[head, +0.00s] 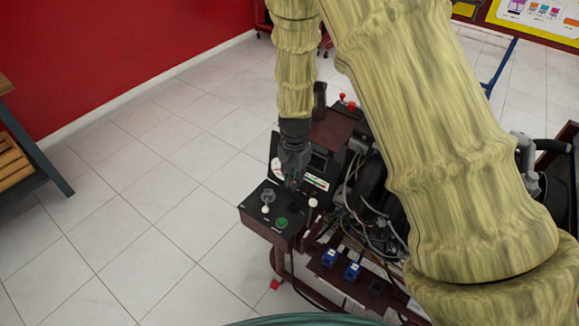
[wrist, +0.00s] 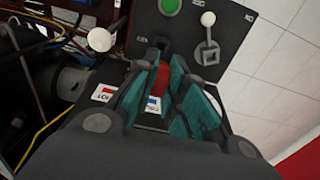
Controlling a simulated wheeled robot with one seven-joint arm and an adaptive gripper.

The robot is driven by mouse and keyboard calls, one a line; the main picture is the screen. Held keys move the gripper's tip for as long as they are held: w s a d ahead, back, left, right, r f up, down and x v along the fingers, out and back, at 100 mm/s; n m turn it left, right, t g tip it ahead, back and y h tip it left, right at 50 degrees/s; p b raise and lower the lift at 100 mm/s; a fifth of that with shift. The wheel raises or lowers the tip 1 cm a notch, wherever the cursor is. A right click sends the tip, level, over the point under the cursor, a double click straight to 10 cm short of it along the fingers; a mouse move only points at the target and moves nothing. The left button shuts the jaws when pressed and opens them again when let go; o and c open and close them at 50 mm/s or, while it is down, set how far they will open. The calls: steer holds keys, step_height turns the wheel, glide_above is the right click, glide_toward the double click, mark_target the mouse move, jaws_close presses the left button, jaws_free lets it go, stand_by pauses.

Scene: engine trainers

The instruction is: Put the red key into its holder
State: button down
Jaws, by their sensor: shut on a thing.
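The red key (wrist: 161,78) shows as a small red piece between the teal finger pads of my gripper (wrist: 165,70) in the wrist view. My gripper is shut on it, and the fingers hide most of it. In the head view my gripper (head: 291,182) is over the engine trainer's dark control panel (head: 254,212), and I cannot make out the key there. The key's holder is not clearly visible. A dark raised part on the panel (wrist: 217,20) lies just beyond the fingertips. I cannot tell whether the key touches it.
The panel has a green button (head: 281,222) and a white-knobbed lever (head: 267,197). A white knob (head: 313,202) stands to the right. Wires and engine parts (head: 380,220) crowd the right side. Free tiled floor (head: 150,220) lies left, with a wooden-topped bench (head: 40,160) at the far left.

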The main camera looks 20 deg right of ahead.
steer(key=shift+s+f+b, duration=0.1)
steer(key=shift+f+b, duration=0.15)
steer(key=shift+b, duration=0.15)
steer(key=shift+w+a+f+b, duration=0.1)
steer(key=shift+f+b, duration=0.35)
steer(key=shift+f, duration=0.15)
steer(key=shift+w+a+f+b, duration=0.1)
steer(key=shift+f+b, duration=0.35)
steer(key=shift+f, duration=0.15)
step_height(320, 180, down, 2)
steer(key=shift+s+d+f+b, duration=0.1)
steer(key=shift+b, duration=0.85)
steer(key=shift+r, duration=0.25)
steer(key=shift+s+f+p, duration=0.1)
steer(key=shift+f+p, duration=0.25)
steer(key=shift+f, duration=0.1)
steer(key=shift+f+b, duration=0.5)
steer(key=shift+f, duration=1.4)
steer(key=c, duration=1.1)
jaws_free()
